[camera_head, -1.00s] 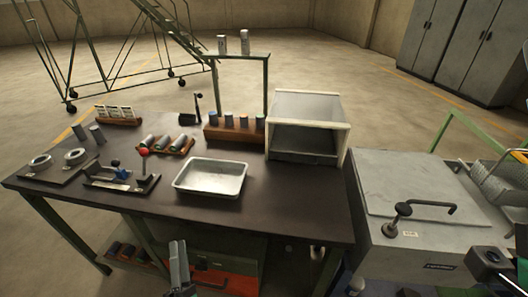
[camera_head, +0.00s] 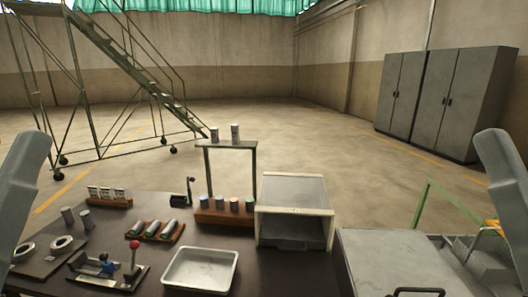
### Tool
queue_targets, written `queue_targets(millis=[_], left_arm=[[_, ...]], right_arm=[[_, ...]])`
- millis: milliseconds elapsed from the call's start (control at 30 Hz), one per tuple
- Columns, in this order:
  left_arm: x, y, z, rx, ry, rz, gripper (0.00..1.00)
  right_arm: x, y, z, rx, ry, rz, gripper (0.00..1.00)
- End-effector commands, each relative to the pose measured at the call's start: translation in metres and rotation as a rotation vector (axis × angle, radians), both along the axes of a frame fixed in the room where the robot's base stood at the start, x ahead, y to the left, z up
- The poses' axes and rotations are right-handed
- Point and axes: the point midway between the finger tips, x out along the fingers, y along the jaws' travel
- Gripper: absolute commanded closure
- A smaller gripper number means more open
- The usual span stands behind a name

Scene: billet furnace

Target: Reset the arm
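A smooth grey link of my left arm shows at the left edge of the head view. A matching link of my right arm shows at the right edge. Both links stand raised and lean, clear of the workbench (camera_head: 285,262). No fingertips of either gripper are in the picture, so I cannot see whether they are open or hold anything.
On the bench are an empty metal tray (camera_head: 201,270), an open-fronted box (camera_head: 295,212), a wooden rack of cylinders (camera_head: 225,215) and a red-knobbed lever fixture (camera_head: 134,247). A grey lidded machine (camera_head: 395,262) stands to the right. Open floor lies behind.

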Motion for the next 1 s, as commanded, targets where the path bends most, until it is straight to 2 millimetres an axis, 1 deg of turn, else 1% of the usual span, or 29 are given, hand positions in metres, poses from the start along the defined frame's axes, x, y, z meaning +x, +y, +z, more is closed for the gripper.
queue_targets(millis=[33, 100, 167, 267, 300, 367, 400, 467, 500, 700, 800, 833, 900, 1000], left_arm=[[-0.001, 0.0, 0.033, 0.013, -0.009, 0.012, 0.53], [-0.001, 0.0, 0.061, 0.01, -0.01, 0.008, 0.53], [0.0, -0.001, 0.083, 0.01, -0.009, 0.007, 0.53], [0.0, -0.001, 0.124, 0.009, -0.009, 0.006, 0.53], [0.0, -0.001, 0.143, 0.009, -0.009, 0.005, 0.53], [0.0, -0.001, 0.171, 0.009, -0.009, 0.005, 0.53], [0.0, -0.001, 0.191, 0.009, -0.009, 0.004, 0.53], [0.0, -0.001, 0.221, 0.009, -0.009, 0.004, 0.53], [0.0, -0.001, 0.24, 0.009, -0.009, 0.004, 0.53], [0.001, -0.001, 0.332, 0.008, -0.008, 0.003, 0.53], [0.001, -0.001, 0.364, 0.008, -0.008, 0.003, 0.53], [0.001, -0.001, 0.37, 0.008, -0.008, 0.003, 0.53], [0.001, -0.001, 0.38, 0.008, -0.008, 0.003, 0.53], [0.001, -0.001, 0.384, 0.008, -0.008, 0.003, 0.53]], right_arm=[[0.001, 0.0, 0.03, 0.0, 0.003, 0.0, 0.5], [0.0, 0.0, 0.06, 0.0, -0.001, 0.0, 0.5], [0.0, 0.0, 0.083, 0.0, -0.002, 0.0, 0.5], [0.0, 0.0, 0.124, 0.0, -0.001, 0.0, 0.5], [0.0, 0.0, 0.142, 0.0, -0.001, 0.0, 0.5], [0.0, 0.0, 0.17, 0.0, 0.0, 0.0, 0.5], [0.0, 0.0, 0.19, 0.0, 0.0, 0.0, 0.5], [0.0, 0.0, 0.22, 0.0, -0.001, 0.0, 0.5], [0.0, 0.0, 0.239, 0.0, -0.001, 0.0, 0.5], [0.0, 0.0, 0.331, 0.0, 0.0, 0.0, 0.5], [0.0, 0.0, 0.363, 0.0, 0.0, 0.0, 0.5], [0.0, 0.0, 0.37, 0.0, 0.0, 0.0, 0.5], [0.0, 0.0, 0.38, 0.0, 0.0, 0.0, 0.5], [0.0, 0.0, 0.384, 0.0, 0.0, 0.0, 0.5]])
